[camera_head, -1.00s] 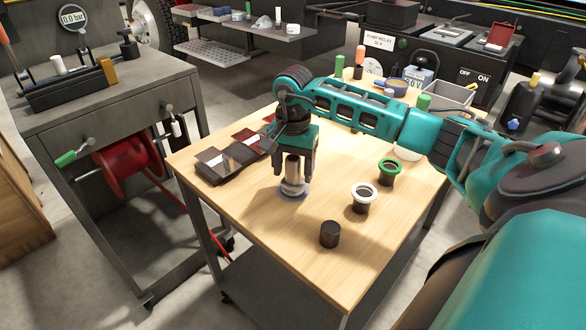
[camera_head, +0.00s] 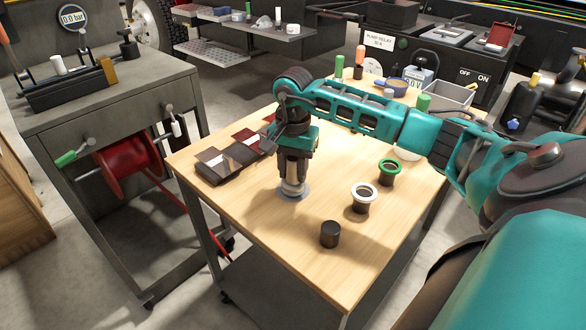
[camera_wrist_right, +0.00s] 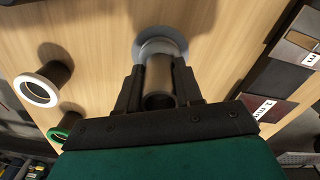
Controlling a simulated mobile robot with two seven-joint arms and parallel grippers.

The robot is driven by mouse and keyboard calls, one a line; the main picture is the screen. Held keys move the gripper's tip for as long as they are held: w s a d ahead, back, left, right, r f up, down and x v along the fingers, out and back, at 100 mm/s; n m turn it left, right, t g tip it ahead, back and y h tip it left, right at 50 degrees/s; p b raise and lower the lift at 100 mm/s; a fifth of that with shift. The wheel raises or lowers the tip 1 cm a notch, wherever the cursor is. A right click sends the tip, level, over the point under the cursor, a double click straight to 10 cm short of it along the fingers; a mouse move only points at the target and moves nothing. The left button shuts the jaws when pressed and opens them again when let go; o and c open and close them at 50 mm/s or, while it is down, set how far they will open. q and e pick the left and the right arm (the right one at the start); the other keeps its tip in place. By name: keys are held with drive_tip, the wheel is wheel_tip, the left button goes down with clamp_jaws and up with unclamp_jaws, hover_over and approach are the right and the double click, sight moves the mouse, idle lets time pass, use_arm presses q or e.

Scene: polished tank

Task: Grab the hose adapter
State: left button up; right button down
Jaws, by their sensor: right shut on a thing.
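The hose adapter (camera_head: 292,188) is a metal, upright cylinder with a wider base ring, standing on the wooden table (camera_head: 255,255). In the right wrist view the adapter (camera_wrist_right: 159,78) is a grey tube between the fingers, its wide grey flange on the tabletop. My right gripper (camera_head: 293,178) points down over it, and its dark fingers are shut on the tube from both sides. The fingers also show in the right wrist view (camera_wrist_right: 160,92). My left gripper is in neither view.
A white-rimmed dark fitting (camera_head: 363,196), a green-rimmed one (camera_head: 388,171) and a black cylinder (camera_head: 330,234) stand right of the adapter. Dark labelled pouches (camera_head: 222,165) lie to its left. The table front is clear. A grey cabinet with a red hose reel (camera_head: 130,165) stands at left.

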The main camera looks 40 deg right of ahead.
drive_tip(key=shift+r, duration=0.1)
use_arm(q)
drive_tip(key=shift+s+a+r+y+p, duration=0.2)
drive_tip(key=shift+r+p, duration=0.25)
drive_tip(key=shift+p, duration=0.3)
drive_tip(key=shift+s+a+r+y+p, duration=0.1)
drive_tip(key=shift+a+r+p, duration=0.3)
drive_tip(key=shift+p, duration=0.35)
use_arm(e)
wheel_tip(320, 180, up, 20)
